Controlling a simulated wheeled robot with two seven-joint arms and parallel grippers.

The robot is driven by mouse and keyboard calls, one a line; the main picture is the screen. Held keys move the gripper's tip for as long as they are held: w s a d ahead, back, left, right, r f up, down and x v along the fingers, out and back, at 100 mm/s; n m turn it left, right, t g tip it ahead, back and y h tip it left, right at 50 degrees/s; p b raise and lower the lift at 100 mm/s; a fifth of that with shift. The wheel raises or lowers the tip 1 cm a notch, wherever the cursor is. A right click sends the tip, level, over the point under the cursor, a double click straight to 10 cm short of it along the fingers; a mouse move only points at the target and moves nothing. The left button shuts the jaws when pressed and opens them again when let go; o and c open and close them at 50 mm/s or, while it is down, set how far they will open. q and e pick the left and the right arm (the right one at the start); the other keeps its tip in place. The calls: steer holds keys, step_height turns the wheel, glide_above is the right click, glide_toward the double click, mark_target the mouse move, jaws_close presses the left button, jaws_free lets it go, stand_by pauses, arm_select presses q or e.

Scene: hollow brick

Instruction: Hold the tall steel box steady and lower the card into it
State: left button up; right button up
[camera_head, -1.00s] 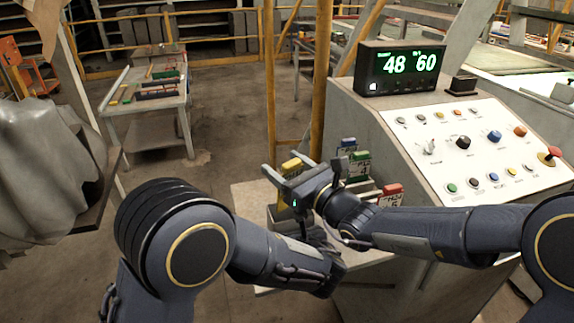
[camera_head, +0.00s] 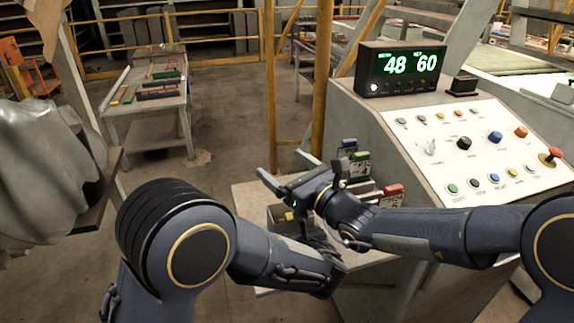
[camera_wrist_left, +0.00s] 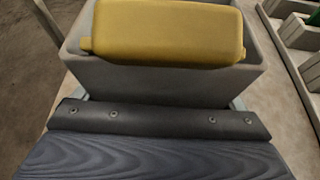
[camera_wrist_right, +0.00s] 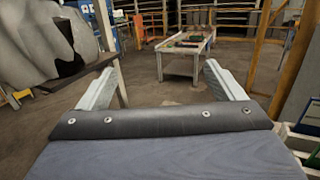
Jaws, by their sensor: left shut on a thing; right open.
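The tall grey steel box (camera_head: 275,214) stands on a light bench, partly hidden by my arms in the head view. The left wrist view shows its open top (camera_wrist_left: 165,84) close up. The yellow card (camera_head: 289,216) is in the box; its broad top (camera_wrist_left: 168,32) shows in the left wrist view at the box mouth. How deep it sits is hard to tell. My left gripper (camera_wrist_left: 160,108) is shut on the box wall, mostly hidden in the head view. My right gripper (camera_head: 286,182) is open and empty above the box, its jaws (camera_wrist_right: 160,88) apart.
Blue (camera_head: 349,143), green (camera_head: 359,164) and red (camera_head: 392,190) cards stand in holders right of the box. A console (camera_head: 470,150) with buttons and a display is beyond. A side table (camera_head: 150,100) stands far left, with open floor before it.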

arm_select(q)
steer(key=shift+w+d+r+t, duration=0.1)
steer(key=shift+w+r+t, duration=0.1)
steer(key=shift+r, duration=0.3)
steer(key=shift+w+d+r+t, duration=0.1)
steer(key=shift+r+t, duration=0.1)
steer(key=shift+r, duration=0.25)
arm_select(e)
step_height(320, 180, up, 8)
steer(key=shift+r+g+h, duration=0.15)
steer(key=shift+g+h, duration=0.25)
arm_select(q)
steer(key=o, duration=0.9)
steer(key=shift+o, duration=0.2)
